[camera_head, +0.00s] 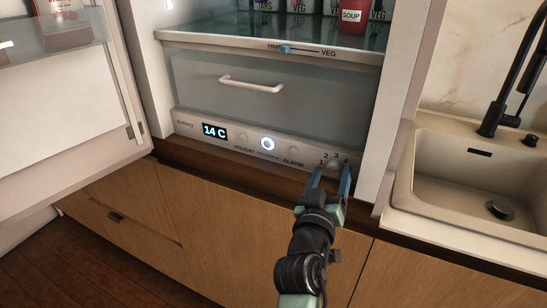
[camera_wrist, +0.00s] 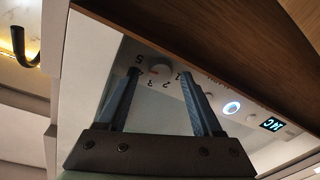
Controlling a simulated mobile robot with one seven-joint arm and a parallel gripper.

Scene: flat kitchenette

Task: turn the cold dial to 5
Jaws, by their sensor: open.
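The cold dial (camera_wrist: 160,70) is a small pale round knob with numbers around it, 5 on the left and 1 on the right in the wrist view. In the head view the dial (camera_head: 333,164) is at the right end of the fridge's control strip, partly hidden by my gripper. My gripper (camera_head: 332,176) is open, with its two blue fingers on either side of the dial. In the wrist view the fingertips of my gripper (camera_wrist: 162,77) straddle the knob; I cannot tell whether they touch it. The dial's pointer setting is not readable.
The open fridge door (camera_head: 70,100) is left, a sink (camera_head: 480,190) right, wooden cabinets below.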

